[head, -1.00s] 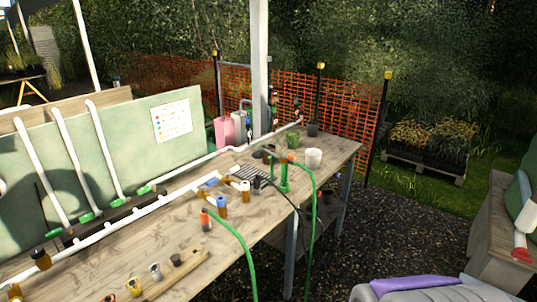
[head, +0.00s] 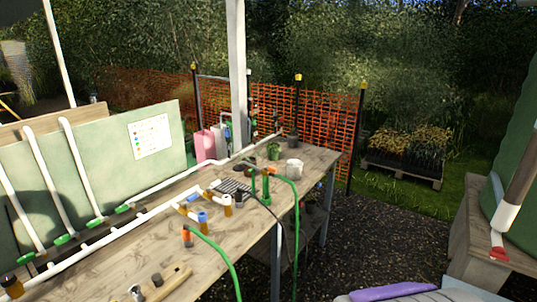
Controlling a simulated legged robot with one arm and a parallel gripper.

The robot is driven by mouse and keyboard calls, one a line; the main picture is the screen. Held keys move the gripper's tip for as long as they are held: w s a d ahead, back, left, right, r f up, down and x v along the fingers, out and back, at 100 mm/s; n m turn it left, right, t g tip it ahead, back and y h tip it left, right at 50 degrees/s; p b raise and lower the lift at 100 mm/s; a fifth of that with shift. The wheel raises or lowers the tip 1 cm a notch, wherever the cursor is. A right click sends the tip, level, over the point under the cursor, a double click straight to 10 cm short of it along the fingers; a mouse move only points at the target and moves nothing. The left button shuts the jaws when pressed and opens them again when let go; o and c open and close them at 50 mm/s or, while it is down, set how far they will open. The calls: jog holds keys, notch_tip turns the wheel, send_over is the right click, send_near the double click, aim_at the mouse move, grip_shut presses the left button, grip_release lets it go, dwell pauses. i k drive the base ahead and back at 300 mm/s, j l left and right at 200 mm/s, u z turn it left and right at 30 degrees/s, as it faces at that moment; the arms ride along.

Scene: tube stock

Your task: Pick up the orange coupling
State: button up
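A small orange coupling-like piece (head: 187,235) stands at the end of a green hose (head: 220,250) near the front edge of the wooden workbench (head: 110,262). A second small orange piece (head: 271,171) shows by the green upright fitting (head: 265,185) farther along the bench, where another green hose (head: 297,215) arches over the edge. I cannot tell for certain which is the orange coupling.
White pipes (head: 105,234) run along the bench's back. Blue-and-brown fittings (head: 203,222), a white cup (head: 294,168) and a wooden block (head: 168,284) stand on it.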

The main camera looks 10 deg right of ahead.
aim_at(186, 234)
jog(key=i+j+u, duration=0.1)
jog(key=i+u, duration=0.4)
jog(key=i, duration=0.15)
jog(key=i+l+u, duration=0.15)
jog(key=i+u, duration=0.35)
jog(key=i, duration=0.1)
